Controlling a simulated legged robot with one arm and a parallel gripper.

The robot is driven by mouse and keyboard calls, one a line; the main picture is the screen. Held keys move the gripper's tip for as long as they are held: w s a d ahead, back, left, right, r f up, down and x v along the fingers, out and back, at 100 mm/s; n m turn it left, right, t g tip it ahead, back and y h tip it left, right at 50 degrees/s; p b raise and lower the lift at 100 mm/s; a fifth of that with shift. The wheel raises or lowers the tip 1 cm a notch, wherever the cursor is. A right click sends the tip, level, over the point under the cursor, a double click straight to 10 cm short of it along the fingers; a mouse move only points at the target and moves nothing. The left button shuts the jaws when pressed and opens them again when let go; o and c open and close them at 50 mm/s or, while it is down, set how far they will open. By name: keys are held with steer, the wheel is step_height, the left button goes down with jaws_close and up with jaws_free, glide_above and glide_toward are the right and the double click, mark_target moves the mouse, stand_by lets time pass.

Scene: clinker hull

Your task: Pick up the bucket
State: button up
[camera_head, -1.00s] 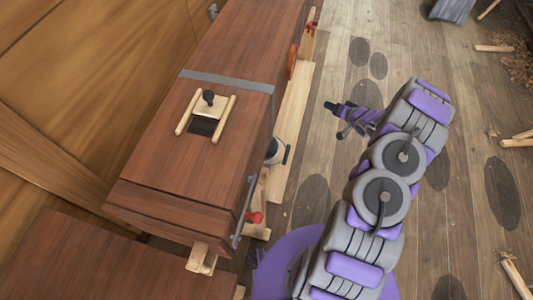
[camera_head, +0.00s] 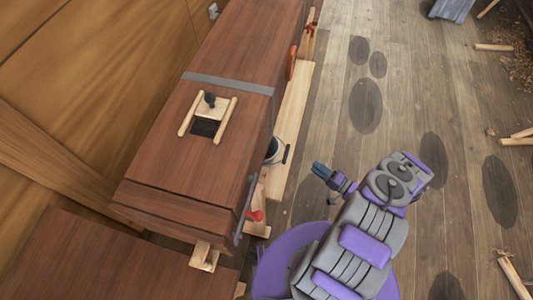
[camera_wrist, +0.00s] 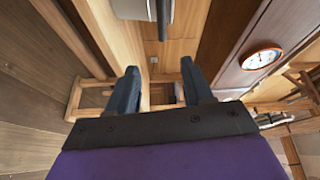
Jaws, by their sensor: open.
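The bucket (camera_head: 273,150) is a small pale thing with a dark handle bar, low against the right side of the wooden hull. The hull hides most of it. In the wrist view, a white body with a dark upright bar beside it, probably the bucket (camera_wrist: 135,9), is cut off by the top edge. My gripper (camera_head: 319,171) is to the right of the bucket and a little nearer, apart from it. In the wrist view, my gripper (camera_wrist: 160,84) shows two dark fingers spread wide with nothing between them.
The brown hull (camera_head: 165,160) fills the left side, with a wooden frame and black knob on its top. A red-ended clamp (camera_head: 254,216) sticks out near its front corner. A pale plank (camera_head: 289,132) runs along it. A round clock (camera_wrist: 262,58) shows in the wrist view.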

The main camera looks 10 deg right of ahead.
mark_target(273, 149)
steer(key=shift+r+b+x, duration=0.15)
steer(key=shift+b+x, duration=0.8)
steer(key=shift+x, duration=3.2)
steer(key=shift+r+b+x, duration=0.1)
steer(key=shift+b+x, duration=0.85)
steer(key=shift+x, duration=3.2)
steer(key=shift+d, duration=0.1)
jaws_close()
